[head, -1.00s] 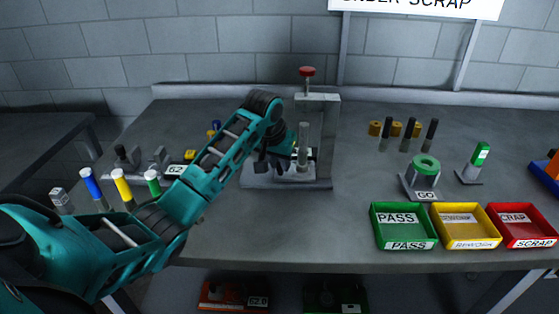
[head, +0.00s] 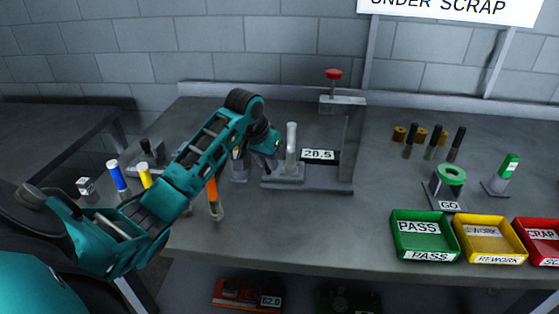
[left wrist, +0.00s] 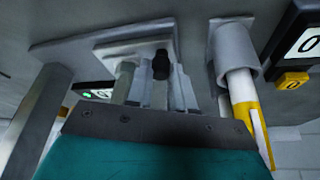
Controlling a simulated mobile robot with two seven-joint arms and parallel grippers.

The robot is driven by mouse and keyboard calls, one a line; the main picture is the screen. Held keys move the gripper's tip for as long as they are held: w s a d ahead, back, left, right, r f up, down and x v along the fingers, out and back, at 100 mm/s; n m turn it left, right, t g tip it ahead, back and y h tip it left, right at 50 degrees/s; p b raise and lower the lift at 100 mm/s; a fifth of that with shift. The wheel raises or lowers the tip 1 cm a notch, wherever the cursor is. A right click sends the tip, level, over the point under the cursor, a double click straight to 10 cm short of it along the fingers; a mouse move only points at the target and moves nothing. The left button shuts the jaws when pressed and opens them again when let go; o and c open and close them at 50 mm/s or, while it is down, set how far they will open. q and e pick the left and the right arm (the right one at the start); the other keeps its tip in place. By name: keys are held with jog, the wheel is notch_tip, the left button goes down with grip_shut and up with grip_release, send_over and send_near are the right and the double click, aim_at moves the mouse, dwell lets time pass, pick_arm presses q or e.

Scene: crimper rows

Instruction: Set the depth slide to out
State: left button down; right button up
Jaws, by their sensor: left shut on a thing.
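The press (head: 348,150) stands mid-bench with a red knob on top and a display (head: 318,155) reading 28.5. The depth slide is a light plate (head: 285,178) carrying an upright grey post (head: 291,142). It sits at the left end of the press base, with the post well left of the column. My left gripper (head: 264,160) is at the left of the post. In the left wrist view, my left gripper (left wrist: 160,88) is shut at a small black-topped knob (left wrist: 160,64) on the slide plate (left wrist: 112,50). The fingertips are partly hidden. My right gripper is out of view.
Blue (head: 117,176), yellow and orange-handled (head: 213,197) tools stand left, near my arm. A gauge marked GO (head: 448,182) and green (head: 422,235), yellow (head: 490,239) and red trays are at the right.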

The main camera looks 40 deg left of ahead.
pick_arm(q)
jog(key=shift+s+a, duration=0.1)
jog(key=shift+a, duration=0.15)
jog(key=c, duration=1)
grip_release()
jog(key=v, duration=1.3)
